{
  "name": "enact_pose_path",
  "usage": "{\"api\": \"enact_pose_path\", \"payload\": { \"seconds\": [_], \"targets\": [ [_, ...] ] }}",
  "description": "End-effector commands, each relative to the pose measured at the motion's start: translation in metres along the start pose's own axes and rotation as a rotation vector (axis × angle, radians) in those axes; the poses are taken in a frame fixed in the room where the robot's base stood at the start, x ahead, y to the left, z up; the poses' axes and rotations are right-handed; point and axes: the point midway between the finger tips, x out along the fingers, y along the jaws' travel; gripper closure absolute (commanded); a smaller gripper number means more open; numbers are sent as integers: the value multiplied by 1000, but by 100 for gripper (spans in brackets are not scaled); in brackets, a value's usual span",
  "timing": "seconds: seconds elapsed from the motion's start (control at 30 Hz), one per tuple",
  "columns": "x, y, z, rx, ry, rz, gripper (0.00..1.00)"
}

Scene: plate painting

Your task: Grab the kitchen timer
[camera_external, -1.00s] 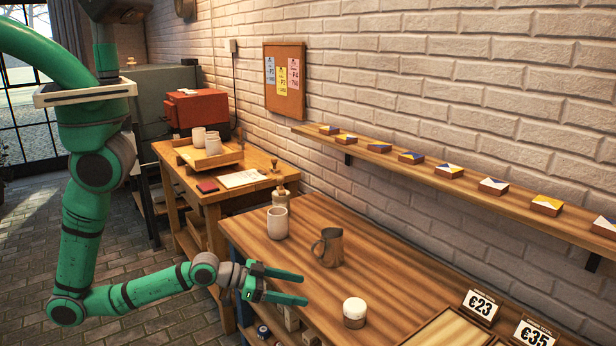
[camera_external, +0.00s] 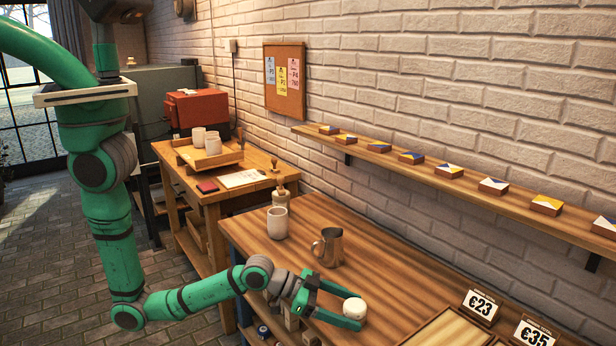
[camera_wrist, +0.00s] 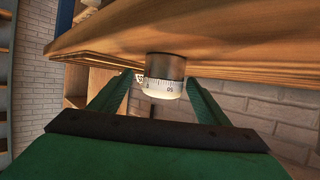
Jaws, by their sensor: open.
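The kitchen timer (camera_external: 355,308) is a small round thing with a white top, standing on the wooden table (camera_external: 300,225) near its front edge. In the wrist view the timer (camera_wrist: 164,75) shows a dark base and a white dial ring with marks. My gripper (camera_external: 352,302) is open, with one green finger on each side of the timer. In the wrist view the fingers (camera_wrist: 160,92) reach towards the timer, which sits between them near their tips. I cannot tell whether either finger touches it. The near finger hides its lower part in the external view.
A metal jug (camera_external: 328,247) and a white cup (camera_external: 277,222) stand further back on the table. Price signs (camera_external: 481,306) and a wooden tray (camera_external: 440,325) are to the right. A wall shelf (camera_external: 430,177) runs above. The tabletop behind the timer is clear.

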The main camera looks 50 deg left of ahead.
Motion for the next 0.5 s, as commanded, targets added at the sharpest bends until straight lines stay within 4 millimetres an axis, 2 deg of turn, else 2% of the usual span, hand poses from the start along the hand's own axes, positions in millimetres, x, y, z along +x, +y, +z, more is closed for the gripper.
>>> {"api": "enact_pose_path", "payload": {
  "seconds": [0.17,0.4,0.5],
  "targets": [
    [14,-2,-4,1,1,1,30],
    [46,-5,-7,0,0,0,30],
    [52,-5,-7,0,-1,0,30]
  ]
}}
